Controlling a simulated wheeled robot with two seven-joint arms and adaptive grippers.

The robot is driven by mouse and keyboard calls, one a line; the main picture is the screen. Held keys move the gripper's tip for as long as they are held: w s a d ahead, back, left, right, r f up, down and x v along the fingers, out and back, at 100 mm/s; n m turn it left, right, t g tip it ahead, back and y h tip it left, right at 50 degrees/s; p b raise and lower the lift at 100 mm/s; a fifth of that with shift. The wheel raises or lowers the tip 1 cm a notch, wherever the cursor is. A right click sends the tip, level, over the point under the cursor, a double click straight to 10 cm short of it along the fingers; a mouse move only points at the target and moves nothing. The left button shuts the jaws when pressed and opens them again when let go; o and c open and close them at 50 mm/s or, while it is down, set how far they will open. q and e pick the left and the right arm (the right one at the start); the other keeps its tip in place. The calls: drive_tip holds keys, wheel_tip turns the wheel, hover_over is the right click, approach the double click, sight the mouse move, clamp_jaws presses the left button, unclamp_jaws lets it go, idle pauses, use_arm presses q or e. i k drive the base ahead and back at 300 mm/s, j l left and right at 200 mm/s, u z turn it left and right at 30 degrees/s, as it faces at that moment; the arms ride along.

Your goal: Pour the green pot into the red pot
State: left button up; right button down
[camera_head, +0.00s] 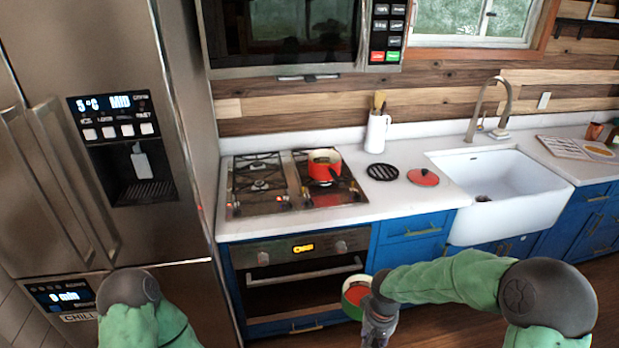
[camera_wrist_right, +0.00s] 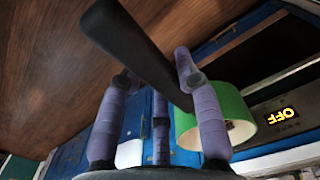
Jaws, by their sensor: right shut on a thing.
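The red pot (camera_head: 319,170) stands upright on the right rear part of the gas hob, with a pale inside. The green pot (camera_head: 347,305) is in front of the oven, below counter height, with something red inside. My right gripper (camera_head: 378,306) is shut on its black handle. In the right wrist view the dark handle (camera_wrist_right: 125,35) runs between the fingers of the right gripper (camera_wrist_right: 155,75), and the green pot (camera_wrist_right: 235,105) is beyond them. Of my left arm only a link shows at the bottom left; its gripper is out of view.
The hob (camera_head: 257,187) is set in the white counter (camera_head: 400,210), above the oven (camera_head: 300,265). A red lid (camera_head: 423,177) and black trivet (camera_head: 382,172) lie right of the hob. A utensil holder (camera_head: 377,133) stands behind them. The sink (camera_head: 500,190) is further right, the fridge (camera_head: 110,200) left.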

sight(330, 173)
drive_tip(key=u, duration=1.1)
drive_tip(key=l+u, duration=0.2)
drive_tip(key=u, duration=0.25)
drive_tip(key=l+u, duration=0.25)
drive_tip(key=u, duration=0.2)
drive_tip(key=k+l, duration=0.15)
drive_tip(key=l, duration=0.25)
drive_tip(key=k+l, duration=0.15)
drive_tip(key=l, duration=0.25)
drive_tip(key=k+l, duration=0.15)
drive_tip(key=l, duration=0.25)
drive_tip(key=k+l, duration=0.15)
drive_tip(key=l, duration=0.2)
drive_tip(key=k+l, duration=0.15)
drive_tip(key=l, duration=0.25)
drive_tip(key=k+l, duration=0.15)
drive_tip(key=l, duration=0.25)
drive_tip(key=k+l, duration=0.15)
drive_tip(key=l, duration=0.25)
